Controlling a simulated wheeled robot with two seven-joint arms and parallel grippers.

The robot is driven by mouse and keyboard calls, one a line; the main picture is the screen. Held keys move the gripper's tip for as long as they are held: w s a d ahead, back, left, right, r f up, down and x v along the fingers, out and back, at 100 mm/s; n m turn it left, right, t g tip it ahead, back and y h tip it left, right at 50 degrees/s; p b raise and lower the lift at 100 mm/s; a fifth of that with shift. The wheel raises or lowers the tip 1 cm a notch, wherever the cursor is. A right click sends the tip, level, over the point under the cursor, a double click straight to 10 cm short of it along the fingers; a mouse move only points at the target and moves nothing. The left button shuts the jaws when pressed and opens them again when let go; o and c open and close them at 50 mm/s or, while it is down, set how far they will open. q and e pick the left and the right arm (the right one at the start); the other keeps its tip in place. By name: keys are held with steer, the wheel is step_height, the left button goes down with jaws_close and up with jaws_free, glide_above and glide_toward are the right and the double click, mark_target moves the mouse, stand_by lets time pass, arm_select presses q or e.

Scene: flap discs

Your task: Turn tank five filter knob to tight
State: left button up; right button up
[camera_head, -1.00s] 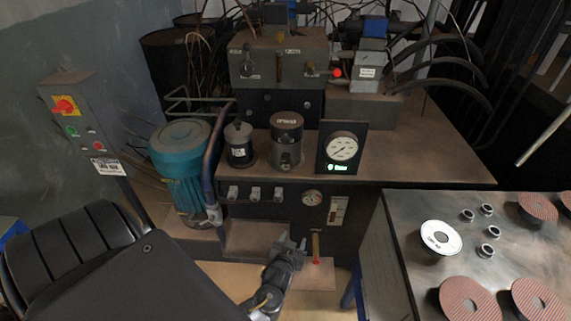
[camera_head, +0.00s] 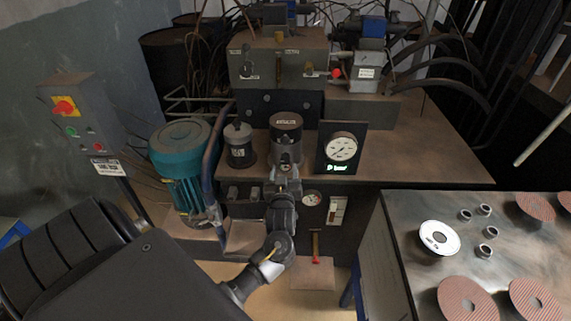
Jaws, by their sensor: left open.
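A dark cylindrical filter housing (camera_head: 286,126) with a white-lettered band stands on the front of the tank top (camera_head: 420,150). Its lower front is partly hidden by my left gripper (camera_head: 285,168). I cannot make out a separate filter knob or a tight mark, and the lettering is too small to read. My left gripper is open, right in front of the lower part of the housing; I cannot tell whether it touches it. My left arm comes in from the lower left. My right gripper is not in view.
A shorter black canister (camera_head: 239,150) and a teal motor (camera_head: 182,158) stand left of the housing. A dial gauge (camera_head: 341,148) with a green display stands right of it. A red-handled lever (camera_head: 315,250) is below. A metal table (camera_head: 400,215) with flap discs is at right.

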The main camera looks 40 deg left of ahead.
mark_target(285, 161)
arm_select(q)
steer(key=x, duration=0.3)
steer(key=shift+w+a, duration=0.3)
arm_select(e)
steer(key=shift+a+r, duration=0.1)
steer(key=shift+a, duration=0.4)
arm_select(q)
steer(key=shift+c, duration=0.4)
